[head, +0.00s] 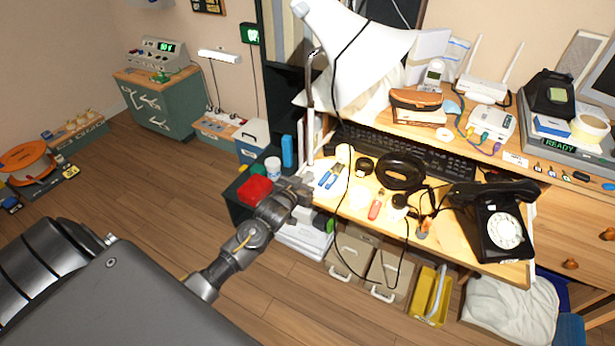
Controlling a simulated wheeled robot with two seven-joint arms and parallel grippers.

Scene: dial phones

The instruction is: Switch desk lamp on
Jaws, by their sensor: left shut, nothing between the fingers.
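The desk lamp has a large white shade (350,45) at the top middle and a pale upright pole (310,110) at the desk's left edge. A thin black cord crosses the shade and hangs in a loop over the desk front. The shade looks bright, but I cannot tell whether the lamp is lit. No switch can be made out. My left gripper (304,188) is shut and empty at the desk's left corner, near the foot of the pole. I cannot tell whether it touches anything. My right gripper is out of view.
The desk (455,235) holds a black keyboard (440,150), a black dial phone (500,225), a coiled black cable (400,170) and small tools. A red box (255,189) and a white jar (273,166) stand left of my gripper.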

